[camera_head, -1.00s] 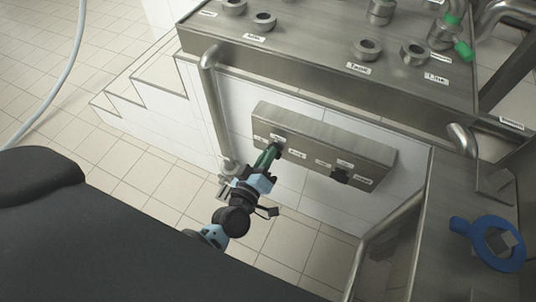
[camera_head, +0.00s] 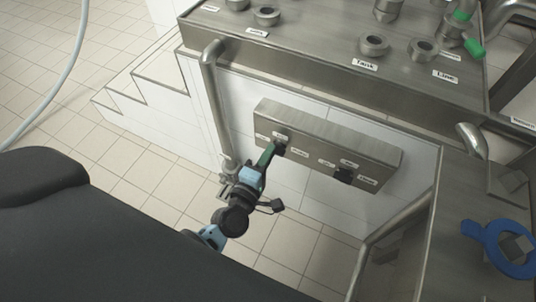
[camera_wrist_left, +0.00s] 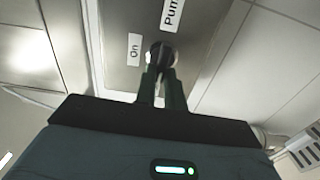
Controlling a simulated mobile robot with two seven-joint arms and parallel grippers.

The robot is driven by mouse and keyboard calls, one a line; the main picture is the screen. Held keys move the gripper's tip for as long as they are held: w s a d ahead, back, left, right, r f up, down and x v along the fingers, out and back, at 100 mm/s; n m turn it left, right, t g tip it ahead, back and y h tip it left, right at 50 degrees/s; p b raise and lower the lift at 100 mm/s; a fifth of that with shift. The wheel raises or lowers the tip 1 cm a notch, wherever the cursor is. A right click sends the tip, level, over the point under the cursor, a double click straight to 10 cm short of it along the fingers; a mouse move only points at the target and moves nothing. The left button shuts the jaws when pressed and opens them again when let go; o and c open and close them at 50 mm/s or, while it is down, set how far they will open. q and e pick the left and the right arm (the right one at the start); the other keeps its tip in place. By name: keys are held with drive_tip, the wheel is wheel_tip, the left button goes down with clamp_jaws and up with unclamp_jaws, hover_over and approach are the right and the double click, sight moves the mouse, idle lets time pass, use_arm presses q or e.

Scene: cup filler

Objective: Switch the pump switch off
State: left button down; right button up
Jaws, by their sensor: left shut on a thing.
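The pump switch is a small dark knob (camera_head: 280,149) on the front of a grey metal control box (camera_head: 330,130). In the left wrist view the dark knob (camera_wrist_left: 161,50) stands between my green fingertips, beside a label reading "On" and a partly cut-off label starting "Pum". My left gripper (camera_head: 270,153) reaches up to the box from below and is shut on the knob. The fingers hide part of the knob, and its exact setting is hard to tell. My right gripper is not in view.
A second dark switch (camera_head: 344,175) sits at the box's right end. A vertical metal pipe (camera_head: 215,105) stands just left of the box. Above is a steel counter (camera_head: 320,45) with several labelled fittings. A blue ring-shaped tool (camera_head: 491,238) lies at right. Tiled floor is free at left.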

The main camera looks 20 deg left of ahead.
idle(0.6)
use_arm(q)
drive_tip(key=c, duration=1.5)
unclamp_jaws()
drive_tip(key=shift+s, duration=0.1)
drive_tip(key=s, duration=0.7)
drive_tip(key=shift+s+a, duration=0.15)
drive_tip(key=shift+s, duration=0.15)
drive_tip(key=shift+s+f, duration=0.1)
